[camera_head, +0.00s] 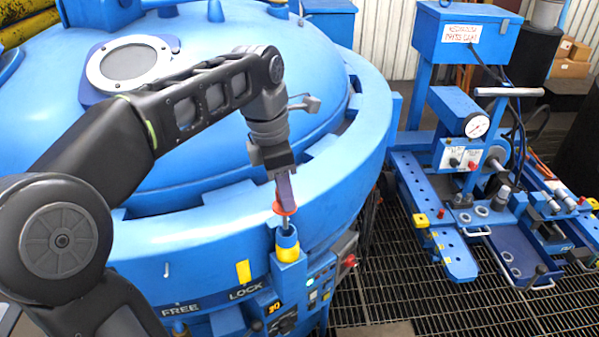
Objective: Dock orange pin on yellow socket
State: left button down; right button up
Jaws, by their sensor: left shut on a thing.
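My left arm reaches in from the left across the furnace lid. My left gripper (285,190) points down and is shut on the orange pin (284,209), whose orange collar shows just below the fingers. A short grey shaft runs down from the collar. The yellow socket (287,247) sits on a blue block at the furnace rim, directly below the pin. The shaft's lower end meets the top of the socket in the picture; I cannot tell how deep it sits. The pin's upper part is hidden by the fingers. My right gripper is not in view.
The blue furnace rim (190,235) curves below my arm, with a yellow mark (243,272) and FREE and LOCK labels. A control panel (318,285) with a red knob (349,260) is beside the socket. A blue machine (470,190) stands right on the grating (400,295).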

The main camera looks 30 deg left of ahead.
aim_at(287, 227)
pick_arm(q)
jog(key=shift+w, duration=0.1)
dwell(0.4)
jog(key=shift+f, duration=1.1)
jog(key=shift+f+b, duration=1.2)
jog(key=shift+f, duration=0.55)
jog(key=shift+f, duration=0.6)
jog(key=c, duration=1.3)
grip_release()
jog(key=shift+c, duration=0.2)
